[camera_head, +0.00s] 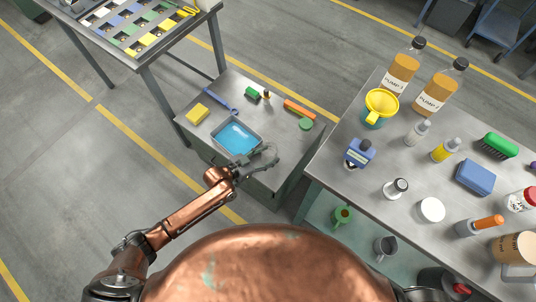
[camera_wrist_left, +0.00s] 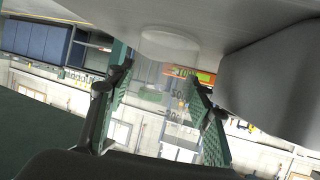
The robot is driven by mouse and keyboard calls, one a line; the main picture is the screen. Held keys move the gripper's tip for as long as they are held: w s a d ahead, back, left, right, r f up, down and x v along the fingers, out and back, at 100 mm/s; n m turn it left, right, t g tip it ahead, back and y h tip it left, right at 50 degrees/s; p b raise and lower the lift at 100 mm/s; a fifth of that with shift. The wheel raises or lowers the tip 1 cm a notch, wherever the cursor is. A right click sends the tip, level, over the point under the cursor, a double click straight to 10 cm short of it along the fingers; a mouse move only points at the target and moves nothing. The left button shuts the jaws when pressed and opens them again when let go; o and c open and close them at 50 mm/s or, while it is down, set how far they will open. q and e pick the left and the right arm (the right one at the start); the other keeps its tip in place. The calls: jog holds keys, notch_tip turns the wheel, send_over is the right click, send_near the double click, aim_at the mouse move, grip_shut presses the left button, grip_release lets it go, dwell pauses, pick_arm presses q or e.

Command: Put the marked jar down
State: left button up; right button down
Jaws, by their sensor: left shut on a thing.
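My left gripper (camera_head: 268,156) is at the front right corner of the blue-filled tray (camera_head: 238,138), over the small grey cabinet top. In the left wrist view its two green ridged fingers (camera_wrist_left: 163,108) stand either side of a clear, see-through jar (camera_wrist_left: 166,76) and are shut on it. The jar has a pale round end (camera_wrist_left: 168,42) close to a grey surface; I cannot tell whether they touch. Faint marks show through or on its wall. In the head view the jar cannot be made out clearly. My right gripper is not in view.
A yellow sponge (camera_head: 197,113), a blue brush (camera_head: 219,100), a green block (camera_head: 252,93), an orange-handled tool (camera_head: 299,110) and a green round item (camera_head: 305,124) lie around the tray.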

pick_arm(q)
jog(key=o, duration=1.5)
jog(key=shift+a, duration=0.1)
jog(key=shift+s+a+r, duration=0.1)
jog(key=shift+s+a, duration=0.15)
jog(key=shift+a, duration=0.05)
jog(key=v, duration=1.1)
jog(key=shift+r, duration=0.1)
jog(key=shift+c, duration=0.7)
grip_shut()
